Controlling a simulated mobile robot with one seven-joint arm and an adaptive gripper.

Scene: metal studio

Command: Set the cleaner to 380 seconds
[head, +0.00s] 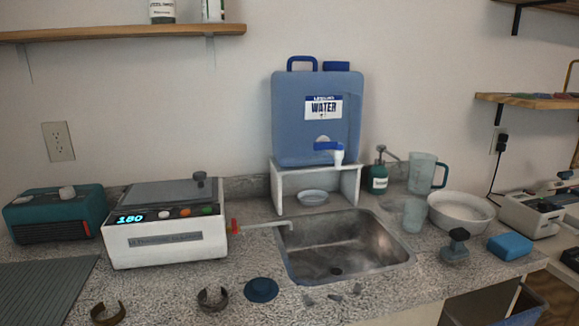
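The cleaner (165,245) is a white box on the left part of the counter, with a grey lid (160,192) that looks closed and has a dark knob. Its lit blue display (131,218) reads 180. Right of the display on the sloped front are a pale button (163,214), an orange-red button (185,212) and a green button (207,210). A red valve and a pale spout (268,225) reach from its right side to the sink. My gripper is not in view.
A teal device (58,214) stands left of the cleaner. The sink (345,245) lies to its right, below a blue water container (318,125). Two cuff bracelets (212,298) (108,314) and a dark blue disc (261,289) lie on the counter in front.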

